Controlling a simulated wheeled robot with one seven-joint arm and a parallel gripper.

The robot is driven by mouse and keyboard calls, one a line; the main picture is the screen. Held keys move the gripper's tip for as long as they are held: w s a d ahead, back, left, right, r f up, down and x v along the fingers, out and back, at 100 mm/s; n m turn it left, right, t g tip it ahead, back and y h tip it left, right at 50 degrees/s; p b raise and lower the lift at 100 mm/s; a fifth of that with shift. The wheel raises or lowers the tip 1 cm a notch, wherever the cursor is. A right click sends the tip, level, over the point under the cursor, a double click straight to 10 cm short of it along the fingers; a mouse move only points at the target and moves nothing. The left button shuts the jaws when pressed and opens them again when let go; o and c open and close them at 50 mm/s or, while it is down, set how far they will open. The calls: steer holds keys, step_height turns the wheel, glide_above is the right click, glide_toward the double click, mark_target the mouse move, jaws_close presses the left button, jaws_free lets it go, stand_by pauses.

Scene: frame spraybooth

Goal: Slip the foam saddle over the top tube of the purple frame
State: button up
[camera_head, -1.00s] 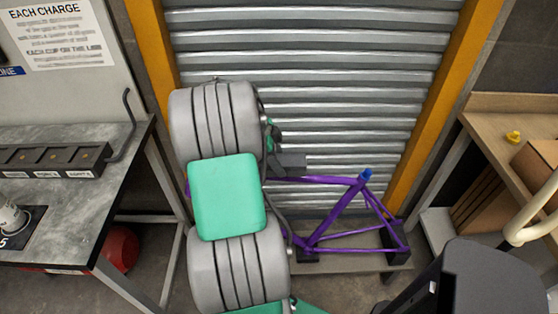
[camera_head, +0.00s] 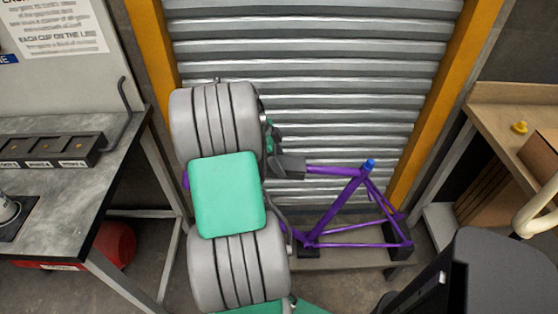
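The purple frame (camera_head: 345,197) lies low in front of the shutter, with a blue cap (camera_head: 369,165) at the upper right end of its seat tube. Its top tube (camera_head: 335,171) runs left and goes out of sight behind a dark grey block (camera_head: 289,167), which looks like the foam saddle. The block overlaps the tube's visible left end; I cannot tell whether it sits around the tube or in front of it. My gripper (camera_head: 274,140) shows only as a small dark part above and left of the block. My arm hides the rest of it, so its fingers cannot be read.
A low stand (camera_head: 345,257) carries the frame. A grey workbench (camera_head: 62,200) with a black slotted rack (camera_head: 50,150) is on the left, with a red rounded object (camera_head: 115,243) beneath. A wooden bench (camera_head: 500,120) with a yellow item (camera_head: 520,127) is on the right.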

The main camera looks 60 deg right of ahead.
steer(key=o, duration=0.4)
steer(key=v, duration=0.8)
steer(key=shift+p, duration=0.4)
steer(key=shift+d, duration=0.1)
steer(key=w+a+r+n+t+p, duration=0.25)
steer(key=w+a+n, duration=0.35)
steer(key=a+n, duration=0.3)
steer(key=w+a+r+n+t+p, duration=0.15)
steer(key=w+a+r+n, duration=0.4)
steer(key=a, duration=0.55)
steer(key=s+a+f+n+t+y, duration=0.1)
steer(key=a+n+t+y, duration=0.1)
steer(key=a+n, duration=1.4)
steer(key=a+t+p, duration=0.1)
steer(key=a, duration=0.5)
steer(key=shift+s+f, duration=0.3)
steer(key=shift+s, duration=0.1)
